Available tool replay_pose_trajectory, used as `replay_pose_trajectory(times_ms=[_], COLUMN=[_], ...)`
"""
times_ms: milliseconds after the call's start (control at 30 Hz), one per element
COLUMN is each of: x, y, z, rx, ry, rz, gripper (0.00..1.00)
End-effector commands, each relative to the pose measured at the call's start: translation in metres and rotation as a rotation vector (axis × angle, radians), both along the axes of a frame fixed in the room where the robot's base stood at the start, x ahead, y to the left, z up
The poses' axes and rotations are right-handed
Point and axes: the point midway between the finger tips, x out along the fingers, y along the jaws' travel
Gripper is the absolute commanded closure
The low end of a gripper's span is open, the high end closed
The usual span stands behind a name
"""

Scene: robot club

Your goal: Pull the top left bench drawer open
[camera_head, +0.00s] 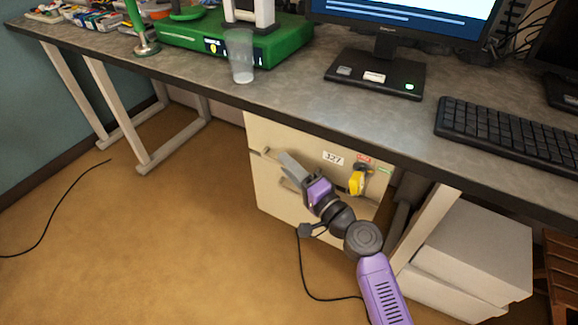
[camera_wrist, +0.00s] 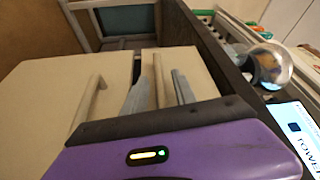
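The bench drawer unit (camera_head: 262,128) is a pale beige cabinet under the bench, with a "327" label on its front. Its top drawer looks shut. The top drawer's bar handle (camera_head: 268,152) is partly hidden by my gripper (camera_head: 284,158) in the head view. In the wrist view the same handle (camera_wrist: 158,75) shows between the two grey fingers of my gripper (camera_wrist: 160,82). The fingers stand apart, one on each side of the bar; I cannot tell whether either touches it. A lower handle (camera_wrist: 86,102) shows to the left, clear of the fingers.
The bench top (camera_head: 300,92) overhangs the drawers closely, with a clear cup (camera_head: 241,56), monitor stand (camera_head: 375,75) and keyboard (camera_head: 510,134) on it. White boxes (camera_head: 475,250) stand at right. The floor at left is free except for a cable.

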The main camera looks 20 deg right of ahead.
Motion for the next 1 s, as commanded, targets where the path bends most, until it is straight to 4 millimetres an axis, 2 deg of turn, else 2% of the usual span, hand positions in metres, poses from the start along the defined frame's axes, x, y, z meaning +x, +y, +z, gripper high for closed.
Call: replay_pose_trajectory(times_ms=[133,300,1000], x=[-0.0002,-0.0004,-0.0006], y=[0.0,-0.0001,-0.0006], z=[-0.0002,-0.0003,-0.0007], rx=[0.0,0.0,0.001], ry=[0.0,0.0,0.001], rz=[0.0,0.0,-0.001], gripper=[0.69,1.0,1.0])
